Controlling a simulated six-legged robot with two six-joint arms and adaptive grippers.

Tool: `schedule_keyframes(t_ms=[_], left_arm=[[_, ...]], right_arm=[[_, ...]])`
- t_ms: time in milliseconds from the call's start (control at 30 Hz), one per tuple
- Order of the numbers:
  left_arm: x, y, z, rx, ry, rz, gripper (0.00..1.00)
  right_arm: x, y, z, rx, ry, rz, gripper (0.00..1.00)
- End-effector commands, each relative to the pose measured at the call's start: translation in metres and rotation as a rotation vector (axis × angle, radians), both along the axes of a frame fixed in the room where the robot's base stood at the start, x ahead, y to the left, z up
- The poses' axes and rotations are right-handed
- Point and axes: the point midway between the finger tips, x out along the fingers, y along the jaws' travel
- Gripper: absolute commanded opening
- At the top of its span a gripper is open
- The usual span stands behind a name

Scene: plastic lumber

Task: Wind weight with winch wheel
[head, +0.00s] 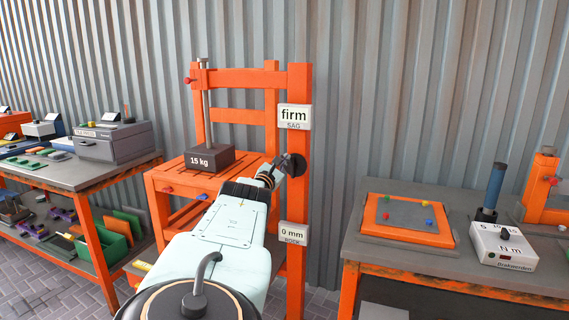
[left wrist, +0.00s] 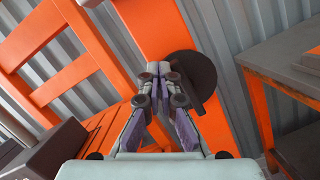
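The dark winch wheel (head: 299,165) sits on the right post of the orange frame (head: 299,205). It also shows in the left wrist view as a dark disc (left wrist: 205,72). The dark weight (head: 222,157), marked "15 kg", rests on the frame's orange table under a vertical rod (head: 206,100). My left gripper (head: 281,168) is at the wheel's left side. In the left wrist view its fingertips (left wrist: 164,72) are drawn close together in front of the wheel. I see nothing held between them, and contact with the wheel is unclear. My right gripper is out of view.
Signs "firm" (head: 294,115) and "0 mm" (head: 293,233) are on the post. A bench with an orange tray (head: 407,236) and a torque tester (head: 503,246) stands right. A bench with a grey box (head: 115,146) stands left. A corrugated wall is behind.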

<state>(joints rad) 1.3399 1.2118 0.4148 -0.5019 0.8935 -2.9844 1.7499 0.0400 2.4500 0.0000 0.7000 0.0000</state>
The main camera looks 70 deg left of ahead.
Motion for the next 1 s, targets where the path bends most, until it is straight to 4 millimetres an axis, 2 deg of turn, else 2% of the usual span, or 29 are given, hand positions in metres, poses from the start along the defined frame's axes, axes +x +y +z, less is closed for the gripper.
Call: schedule_keyframes(t_ms=[1000], left_arm=[[0.0012,0.0046,-0.0003,0.056,0.069,-0.003,0.00]], right_arm=[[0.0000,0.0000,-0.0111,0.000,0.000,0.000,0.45]])
